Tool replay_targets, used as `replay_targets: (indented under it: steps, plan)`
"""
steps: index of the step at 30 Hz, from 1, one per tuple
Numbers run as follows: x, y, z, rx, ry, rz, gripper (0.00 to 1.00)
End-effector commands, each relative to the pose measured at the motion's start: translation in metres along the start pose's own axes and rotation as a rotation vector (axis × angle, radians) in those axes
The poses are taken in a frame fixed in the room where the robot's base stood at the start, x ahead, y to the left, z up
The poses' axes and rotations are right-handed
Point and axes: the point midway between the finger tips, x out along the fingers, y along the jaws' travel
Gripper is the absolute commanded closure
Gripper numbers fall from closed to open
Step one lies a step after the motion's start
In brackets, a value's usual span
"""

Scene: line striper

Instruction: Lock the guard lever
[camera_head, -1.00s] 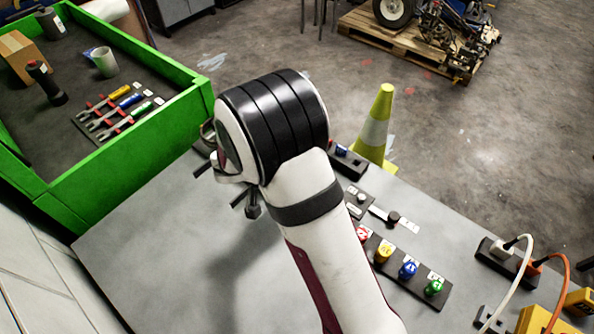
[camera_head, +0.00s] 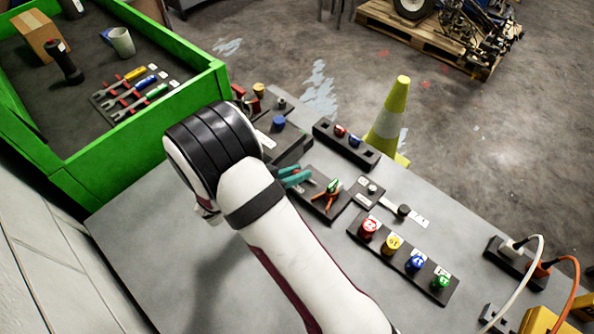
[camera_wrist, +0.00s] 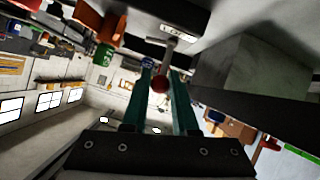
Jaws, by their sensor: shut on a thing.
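In the wrist view, my gripper (camera_wrist: 160,85) has its two teal fingers on either side of the guard lever's red ball knob (camera_wrist: 160,84), and it is shut on the lever. The lever's thin grey shaft (camera_wrist: 170,57) runs from the knob to a dark mount. A white label reading LOCK (camera_wrist: 178,32) is on that mount, close to the shaft.
A green-walled tray (camera_head: 140,120) stands at the left. The grey bench (camera_head: 130,225) is clear at the front left.

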Motion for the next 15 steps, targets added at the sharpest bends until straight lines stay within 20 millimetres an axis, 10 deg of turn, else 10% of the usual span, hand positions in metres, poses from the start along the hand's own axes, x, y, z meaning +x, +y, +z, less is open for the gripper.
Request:
replay_targets:
  steps: [7,8,9,15]
  plan:
    - [-0.0003,-0.0009,0.0022,-0.007,-0.004,-0.004,1.0]
    - [-0.0003,-0.0009,0.0022,-0.007,-0.004,-0.004,0.71]
    - [-0.0003,-0.0009,0.0022,-0.007,-0.004,-0.004,0.64]
    - [-0.0003,-0.0005,0.0015,-0.005,-0.003,-0.002,0.44]
